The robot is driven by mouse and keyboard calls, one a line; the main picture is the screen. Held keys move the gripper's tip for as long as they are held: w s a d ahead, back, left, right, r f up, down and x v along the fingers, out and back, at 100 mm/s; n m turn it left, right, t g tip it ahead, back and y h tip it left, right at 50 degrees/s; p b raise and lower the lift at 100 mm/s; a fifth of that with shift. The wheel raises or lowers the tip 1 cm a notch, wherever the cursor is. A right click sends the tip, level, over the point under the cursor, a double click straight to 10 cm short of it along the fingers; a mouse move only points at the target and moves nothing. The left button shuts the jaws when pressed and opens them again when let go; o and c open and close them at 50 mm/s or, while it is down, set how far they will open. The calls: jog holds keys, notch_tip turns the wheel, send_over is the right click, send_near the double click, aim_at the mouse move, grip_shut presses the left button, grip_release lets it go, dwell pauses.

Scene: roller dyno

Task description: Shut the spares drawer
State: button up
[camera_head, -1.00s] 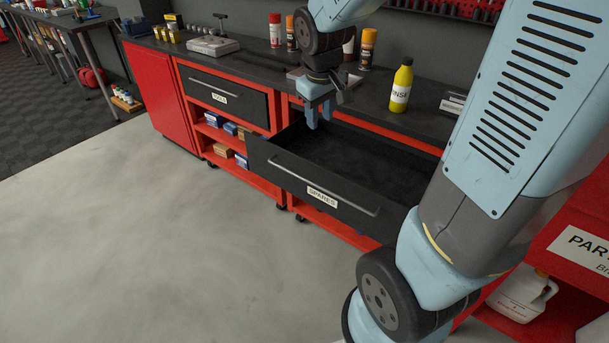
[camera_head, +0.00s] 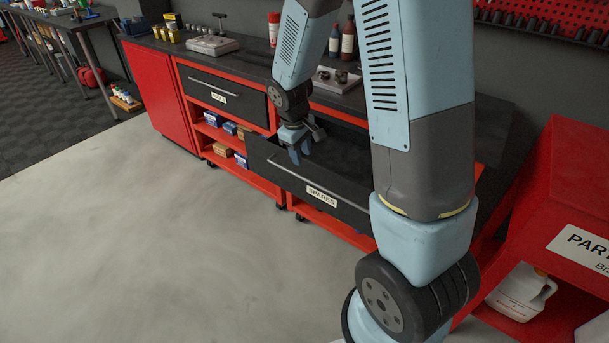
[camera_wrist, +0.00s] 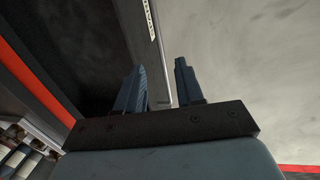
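The spares drawer (camera_head: 288,181) stands pulled out of the red cabinet, its dark front carrying a long bar handle (camera_head: 298,176) and a white SPARES label (camera_head: 321,196). My gripper (camera_head: 296,156) points down near the front left of the drawer. In the wrist view my gripper (camera_wrist: 160,64) is open with nothing held. Its left finger shows against the dark drawer interior and its right finger against the pale floor, with the front and handle running between them in the picture. Touch cannot be told. My arm hides the drawer's right part.
The closed TOOLS drawer (camera_head: 222,97) is to the left, above shelves with small boxes. Bottles (camera_head: 348,43) and a tray (camera_head: 334,82) stand on the worktop (camera_head: 255,58). A red parts cabinet (camera_head: 570,195) is at the right. The floor (camera_head: 150,240) in front is clear.

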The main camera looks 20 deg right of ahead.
aim_at(306, 179)
jog(key=f, duration=0.3)
jog(key=d+f, duration=0.1)
jog(key=f, duration=0.2)
jog(key=w+f, duration=0.1)
jog(key=f, duration=0.3)
jog(key=shift+d, duration=0.35)
grip_shut()
dwell(1.0)
